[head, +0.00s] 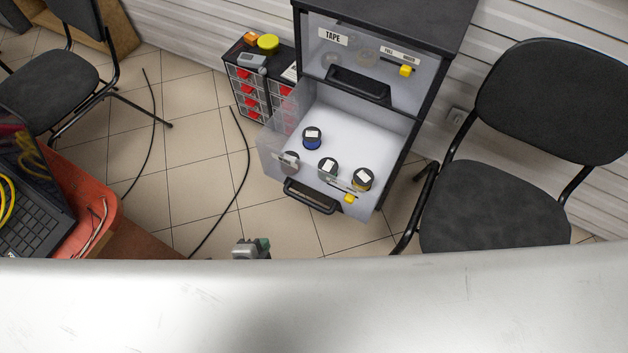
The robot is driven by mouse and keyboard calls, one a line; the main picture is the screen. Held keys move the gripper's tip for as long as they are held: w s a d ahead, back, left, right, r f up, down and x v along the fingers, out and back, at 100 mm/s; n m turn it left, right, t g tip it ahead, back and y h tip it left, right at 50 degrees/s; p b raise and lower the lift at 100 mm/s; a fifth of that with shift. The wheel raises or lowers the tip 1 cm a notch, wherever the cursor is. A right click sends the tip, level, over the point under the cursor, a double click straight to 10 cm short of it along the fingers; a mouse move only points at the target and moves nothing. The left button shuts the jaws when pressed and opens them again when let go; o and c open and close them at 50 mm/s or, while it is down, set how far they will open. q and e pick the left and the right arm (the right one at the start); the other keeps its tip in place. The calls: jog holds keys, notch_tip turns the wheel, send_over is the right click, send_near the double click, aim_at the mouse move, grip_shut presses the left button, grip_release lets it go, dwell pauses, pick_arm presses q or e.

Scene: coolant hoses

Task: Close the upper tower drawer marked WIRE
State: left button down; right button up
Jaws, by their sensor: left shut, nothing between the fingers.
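A dark drawer tower (400,12) stands at the upper middle. Its top drawer (345,60), labelled TAPE, is shut. The drawer below it (285,165) is pulled far out, with a translucent body and a black handle (312,196) on its front. Several wire spools (312,138) stand in it. I cannot read any label on this open drawer, so WIRE does not show. My left gripper (251,247) shows just above the pale edge of my body, below and left of the open drawer's handle. It is shut, empty and apart from the drawer. My right gripper is not in view.
A black chair (495,205) stands right of the tower, its legs near the open drawer. A small red-drawer organiser (248,92) stands left of the tower. Black hoses (238,165) lie on the tiled floor.

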aim_at(319, 172)
pick_arm(q)
jog(key=w+d+r+m+t+h+b, duration=0.1)
jog(key=d+r+m+h, duration=0.2)
jog(key=r, duration=0.4)
jog(key=w+d+r+m+t, duration=0.1)
jog(key=d+r+m+t, duration=0.1)
jog(key=d+r+m, duration=0.3)
jog(key=shift+n, duration=0.7)
jog(key=x, duration=0.4)
jog(key=r+x, duration=0.1)
jog(key=x, duration=0.3)
jog(key=r+b+x, duration=0.1)
jog(key=x, duration=0.3)
jog(key=shift+w, duration=0.4)
jog(key=shift+w+d+f, duration=0.1)
jog(key=shift+w+d, duration=0.1)
jog(key=shift+w, duration=0.25)
